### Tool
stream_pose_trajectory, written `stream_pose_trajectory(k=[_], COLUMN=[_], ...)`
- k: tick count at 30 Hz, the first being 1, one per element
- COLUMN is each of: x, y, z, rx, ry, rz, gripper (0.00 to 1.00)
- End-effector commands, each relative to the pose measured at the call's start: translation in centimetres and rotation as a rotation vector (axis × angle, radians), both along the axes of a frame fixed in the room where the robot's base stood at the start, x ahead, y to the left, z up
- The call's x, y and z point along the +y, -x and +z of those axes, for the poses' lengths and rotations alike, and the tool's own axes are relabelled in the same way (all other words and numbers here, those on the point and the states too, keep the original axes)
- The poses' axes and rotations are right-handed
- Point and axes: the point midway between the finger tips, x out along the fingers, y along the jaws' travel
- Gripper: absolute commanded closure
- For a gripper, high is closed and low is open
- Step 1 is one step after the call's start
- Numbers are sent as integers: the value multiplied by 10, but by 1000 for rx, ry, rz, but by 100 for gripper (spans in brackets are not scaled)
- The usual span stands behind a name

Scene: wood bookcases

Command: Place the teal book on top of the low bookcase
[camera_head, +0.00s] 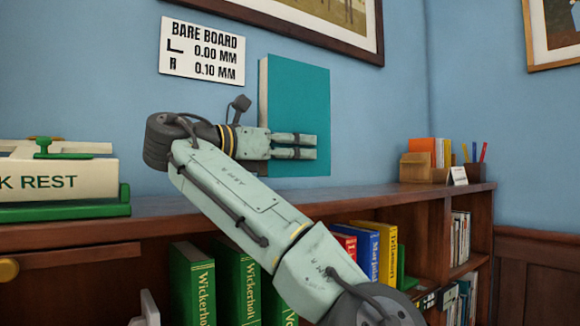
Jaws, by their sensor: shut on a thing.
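The teal book (298,95) is upright at the centre of the head view, with its pale page edges toward the left. My gripper (316,147) lies across the book's cover and is shut on it. The book's lower part is partly hidden behind my gripper and arm. The low bookcase (390,196) runs across the view, and its brown top lies below the book. I cannot tell whether the book's bottom edge touches that top.
A white and green block marked "K REST" (60,181) stands on the top at left. A desk organiser (425,168) with pens and a small card stands at right. Green, red, blue and yellow books (372,250) fill the shelves. A "BARE BOARD" sign (202,52) hangs above.

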Motion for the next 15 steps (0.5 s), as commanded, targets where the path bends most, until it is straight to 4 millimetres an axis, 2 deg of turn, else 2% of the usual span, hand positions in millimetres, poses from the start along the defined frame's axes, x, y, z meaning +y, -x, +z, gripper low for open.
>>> stream_pose_trajectory(k=[1,2,15], x=[-1,1,3], y=[-5,-6,-36], z=[12,13,9], rx=[-1,-4,-4], ry=[5,6,3], rz=[-3,-1,0], gripper=[100,100,100])
